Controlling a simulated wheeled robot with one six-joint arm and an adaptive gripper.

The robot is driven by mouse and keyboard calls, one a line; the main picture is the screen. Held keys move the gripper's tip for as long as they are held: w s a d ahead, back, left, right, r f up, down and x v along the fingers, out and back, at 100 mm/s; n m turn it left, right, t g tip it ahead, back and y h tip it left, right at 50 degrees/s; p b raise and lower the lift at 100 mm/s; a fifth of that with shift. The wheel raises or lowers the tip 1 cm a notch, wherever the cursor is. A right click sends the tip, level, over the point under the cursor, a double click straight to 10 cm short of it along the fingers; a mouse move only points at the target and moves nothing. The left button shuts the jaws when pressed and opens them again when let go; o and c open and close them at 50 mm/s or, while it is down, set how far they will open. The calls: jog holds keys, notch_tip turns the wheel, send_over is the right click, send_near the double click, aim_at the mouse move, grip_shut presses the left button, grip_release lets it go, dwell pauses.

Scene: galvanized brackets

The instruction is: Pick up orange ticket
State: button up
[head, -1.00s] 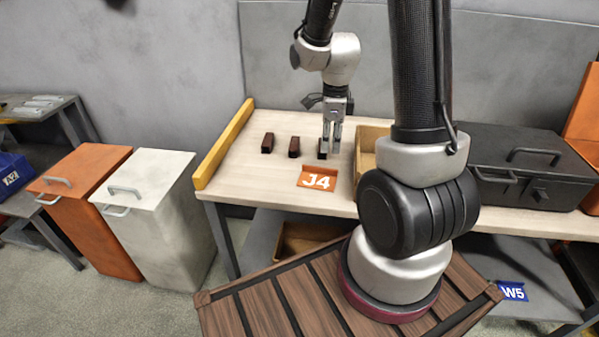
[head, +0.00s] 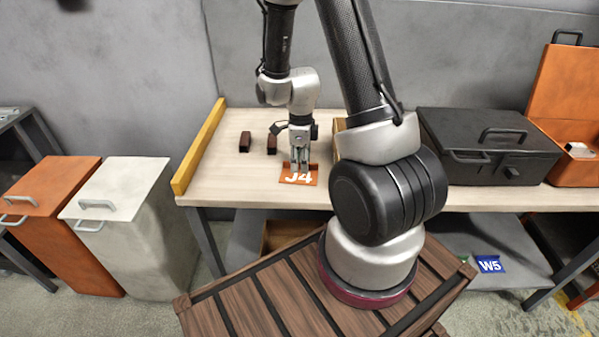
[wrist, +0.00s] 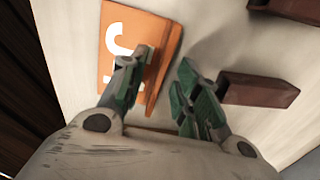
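The orange ticket (head: 311,181) with white "J4" lettering is near the front edge of the pale tabletop. In the wrist view the ticket (wrist: 115,70) is at upper left, with a raised orange edge on its right side. My gripper (head: 299,166) points down at the ticket's far edge. In the wrist view my gripper (wrist: 158,88) is open, its fingers apart. The left finger overlaps the ticket, and the raised edge shows between the fingers. I cannot tell whether either finger touches it.
Dark red-brown blocks (head: 245,142) stand behind and left of the ticket; one (wrist: 258,90) lies close to the right finger. A yellow rail (head: 198,147) edges the table's left side. A black toolbox (head: 487,146) and an open orange box (head: 565,120) stand at right.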

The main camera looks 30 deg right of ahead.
grip_shut()
jog(key=shift+r, duration=0.1)
